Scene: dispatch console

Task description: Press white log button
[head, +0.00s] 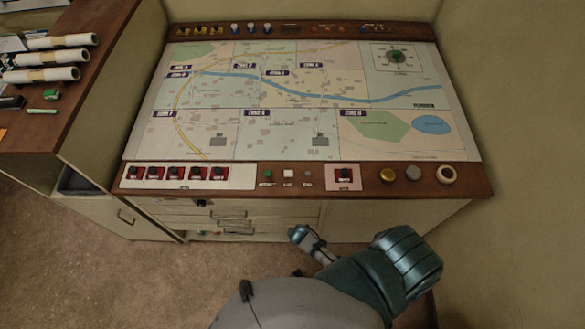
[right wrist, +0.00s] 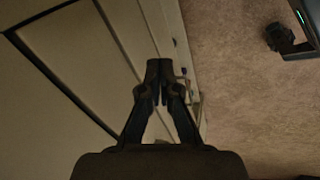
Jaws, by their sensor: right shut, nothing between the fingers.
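The white log button (head: 288,174) is a small square on the console's wooden front strip, between a green button (head: 268,174) and a small grey one (head: 307,174). My right gripper (head: 298,234) is below the console's front edge, in front of the drawers and apart from the button. In the right wrist view the fingers of my right gripper (right wrist: 160,66) are together with nothing between them. They point along the cream cabinet front (right wrist: 75,50), and the button is not in that view. My left gripper is not in view.
The console (head: 310,100) has a map top. A side desk (head: 100,80) with rolled papers (head: 45,75) stands left. Carpet (head: 90,270) is open in front.

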